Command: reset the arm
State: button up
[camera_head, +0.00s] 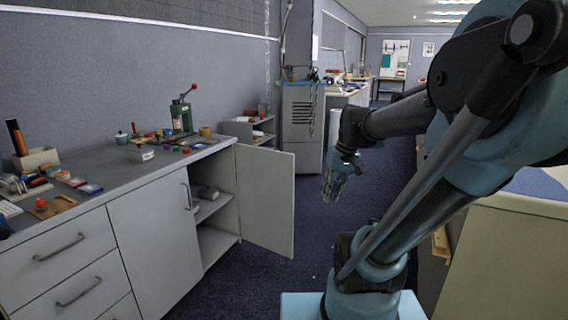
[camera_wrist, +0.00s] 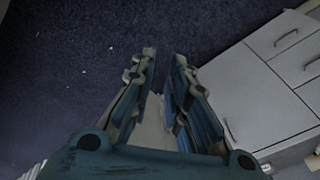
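My gripper (camera_head: 335,188) hangs in mid-air over the dark blue floor, fingers pointing down, to the right of the open cabinet door (camera_head: 265,200) in the head view. In the wrist view my gripper (camera_wrist: 164,62) shows two blue-grey fingers with a gap between their tips. Nothing is held at the tips. A pale strip shows between the fingers lower down, and I cannot tell what it is. My arm stretches across the right of the head view.
A grey cabinet (camera_head: 150,235) with drawers stands at left, its counter (camera_head: 110,178) holding several small items and a green press (camera_head: 182,112). A pale bench (camera_head: 515,255) stands at right. Carpet (camera_wrist: 60,80) below my gripper looks clear.

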jog(key=s+d+f+m+h, duration=0.2)
jog(key=s+d+f, duration=0.2)
jog(key=s+f, duration=0.5)
jog(key=shift+s+t, duration=0.3)
jog(key=shift+d, duration=0.2)
